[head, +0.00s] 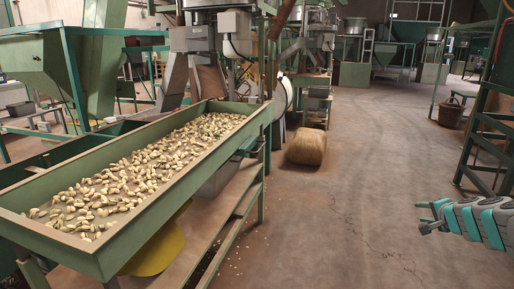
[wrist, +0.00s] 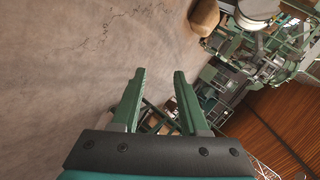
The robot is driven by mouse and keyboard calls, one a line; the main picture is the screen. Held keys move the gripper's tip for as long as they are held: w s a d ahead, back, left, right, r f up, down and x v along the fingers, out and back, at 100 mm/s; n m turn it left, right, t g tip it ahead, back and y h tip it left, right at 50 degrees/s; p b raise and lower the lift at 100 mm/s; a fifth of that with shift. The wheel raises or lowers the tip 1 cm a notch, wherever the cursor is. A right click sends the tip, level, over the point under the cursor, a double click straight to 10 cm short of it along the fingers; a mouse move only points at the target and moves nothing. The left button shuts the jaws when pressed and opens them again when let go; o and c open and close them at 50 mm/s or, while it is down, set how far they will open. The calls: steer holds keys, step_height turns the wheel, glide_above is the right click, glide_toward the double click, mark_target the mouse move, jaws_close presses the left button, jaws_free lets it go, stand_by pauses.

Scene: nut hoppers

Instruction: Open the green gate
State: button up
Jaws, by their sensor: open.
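My gripper (head: 426,217) is at the right side of the head view, over the open floor. In the wrist view my gripper (wrist: 160,75) is open, its two green fingers apart with nothing held between them. No part in view can be clearly told as the green gate. A green metal frame with crossbars (head: 487,118) stands at the right edge of the head view, above and behind my gripper and apart from it. I cannot tell whether it is the gate.
A long green trough (head: 150,222) full of pale nuts runs along the left. A green hopper (head: 42,65) stands behind it. A brown sack-like bundle (head: 306,147) lies on the floor beside the machines. A brown basket (head: 450,115) stands farther back. The floor (head: 350,200) between is clear.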

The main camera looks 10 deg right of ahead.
mark_target(261, 147)
steer(key=w+a+r+n+t+h+p, duration=0.1)
steer(key=w+a+n+h, duration=0.1)
steer(key=w+a+n, duration=0.45)
steer(key=w+a+r+n+h+p, duration=0.1)
steer(key=w+a+r+n, duration=0.15)
steer(key=w, duration=0.65)
steer(key=w+a+n+t+h+p, duration=0.1)
steer(key=w+a+n+h, duration=0.1)
steer(key=w+a+n, duration=0.4)
steer(key=w+a+r+n+t+y, duration=0.1)
steer(key=w+a+n+t+y, duration=0.2)
steer(key=a, duration=0.7)
steer(key=w+a+r+n+t+y, duration=0.15)
steer(key=w+a+n, duration=0.3)
steer(key=a, duration=0.45)
steer(key=w+a+r+n+t+y, duration=0.1)
steer(key=w+a+n+t, duration=0.3)
steer(key=a, duration=0.6)
steer(key=shift+n+g, duration=0.55)
steer(key=shift+g, duration=0.1)
steer(key=shift+p+x, duration=0.35)
steer(key=shift+x, duration=2.75)
steer(key=shift+d, duration=0.15)
steer(key=shift+c, duration=0.3)
jaws_close()
